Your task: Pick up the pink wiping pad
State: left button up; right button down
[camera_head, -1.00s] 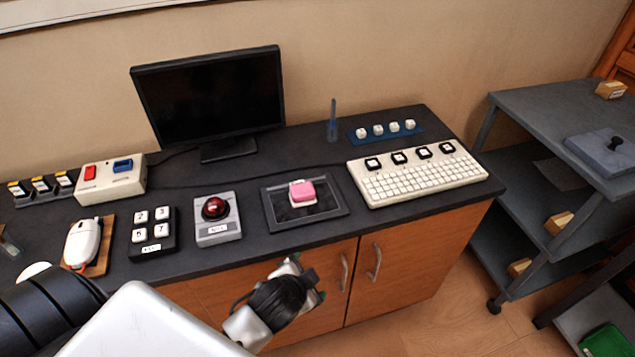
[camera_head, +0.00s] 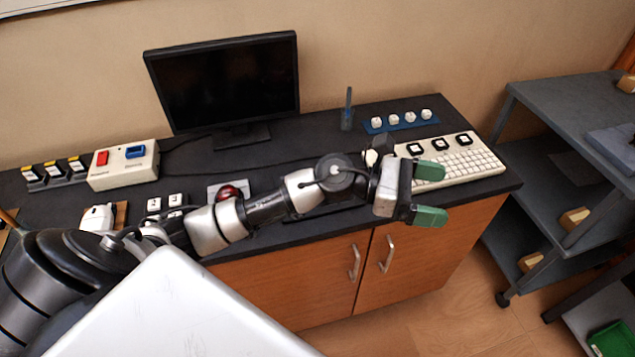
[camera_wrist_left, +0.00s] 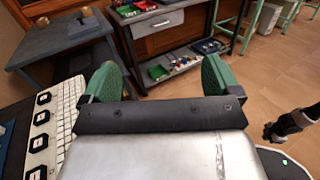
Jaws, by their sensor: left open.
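The pink wiping pad does not show in either view now; in the head view my left arm covers the spot on the counter where it lay. The dark tray under it is mostly hidden behind the arm too. My left gripper (camera_head: 430,193) is open and empty, with green fingertips pointing right. It is above the counter's front edge, in front of the white keyboard (camera_head: 468,165). In the left wrist view the two green fingers (camera_wrist_left: 160,78) stand wide apart with nothing between them.
A black monitor (camera_head: 222,85) stands at the back of the counter. A red-button box (camera_head: 228,190) is behind my arm. A blue strip with white cubes (camera_head: 402,121) lies behind the keyboard. A grey shelf cart (camera_head: 560,110) stands right of the counter.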

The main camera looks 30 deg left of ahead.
pick_arm(q)
jog(key=w+a+f+m+g+y, duration=0.1)
jog(key=a+m+y, duration=0.3)
jog(key=a, duration=0.4)
jog(key=w+a+f+m+g+y, duration=0.1)
jog(key=a+f+m+g+y, duration=0.1)
jog(key=a+y, duration=0.5)
jog(key=w+a+f+m+g+y, duration=0.2)
jog(key=a+m+y, duration=0.4)
jog(key=a, duration=0.4)
jog(key=shift+a+f+g, duration=0.3)
jog(key=shift+a+g, duration=0.1)
jog(key=shift+g, duration=0.2)
notch_tip(320, 180, down, 4)
jog(key=shift+f+p, duration=0.25)
jog(key=shift+p, duration=0.15)
jog(key=shift+f+p, duration=0.75)
jog(key=shift+f, duration=2)
pick_arm(e)
notch_tip(320, 180, up, 2)
jog(key=shift+s+a+r, duration=0.1)
jog(key=shift+a+r, duration=0.05)
pick_arm(q)
jog(key=shift+c, duration=0.4)
